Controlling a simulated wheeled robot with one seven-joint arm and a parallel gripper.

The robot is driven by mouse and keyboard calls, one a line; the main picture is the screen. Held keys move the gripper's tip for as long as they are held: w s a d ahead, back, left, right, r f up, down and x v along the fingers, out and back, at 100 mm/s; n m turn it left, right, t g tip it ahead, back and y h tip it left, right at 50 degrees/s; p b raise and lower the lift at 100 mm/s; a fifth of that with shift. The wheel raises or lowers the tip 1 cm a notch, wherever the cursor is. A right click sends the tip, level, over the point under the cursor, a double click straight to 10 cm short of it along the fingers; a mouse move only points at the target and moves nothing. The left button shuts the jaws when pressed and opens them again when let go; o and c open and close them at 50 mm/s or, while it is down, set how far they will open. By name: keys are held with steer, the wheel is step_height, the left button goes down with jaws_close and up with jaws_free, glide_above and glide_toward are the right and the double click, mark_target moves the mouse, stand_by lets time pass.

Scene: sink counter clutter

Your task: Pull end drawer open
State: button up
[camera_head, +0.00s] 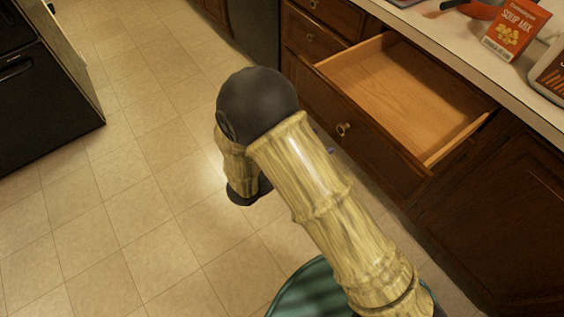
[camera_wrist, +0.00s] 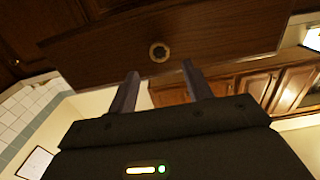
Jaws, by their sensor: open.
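The open drawer (camera_head: 400,88) sticks out from the dark wood cabinet under the counter in the head view. Its light wood inside is empty. Its round brass knob (camera_head: 344,129) is on the front face, just right of my arm. In the wrist view the drawer front (camera_wrist: 215,42) fills the top, with the knob (camera_wrist: 159,51) facing me. My gripper (camera_wrist: 160,69) is open, its two fingers apart, and the knob shows just beyond and between the fingertips. Nothing is held. In the head view my arm mostly hides the gripper.
A soup mix box (camera_head: 516,30) stands on the counter (camera_head: 440,42) above the drawer. Closed drawers and a cabinet door (camera_head: 510,215) flank it. A black oven (camera_head: 45,95) stands at the left. The tiled floor (camera_head: 130,190) between is clear.

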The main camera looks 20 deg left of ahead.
steer(key=v, duration=1.1)
steer(key=shift+w, duration=0.15)
steer(key=w+d+r+n+g+y+p, duration=0.1)
steer(key=w+d+r+g+y+p, duration=0.1)
steer(key=w+d+r+y+p, duration=0.6)
steer(key=w+a+r+n+g+y+p, duration=0.1)
steer(key=w+r+g+p, duration=0.2)
steer(key=w+r, duration=0.65)
steer(key=s+d+r+n+g+p, duration=0.1)
steer(key=s+d+r+g+p, duration=0.1)
steer(key=d, duration=0.6)
steer(key=s+d+r+n+g+p, duration=0.1)
steer(key=s+d+r+g+p, duration=0.2)
steer(key=d, duration=0.6)
steer(key=s+d+r+n+g+p, duration=0.2)
steer(key=s+d+r+g+p, duration=0.1)
steer(key=s+d, duration=0.4)
steer(key=shift+d+r+p, duration=0.6)
steer(key=shift+d+p, duration=0.05)
steer(key=shift+p, duration=0.5)
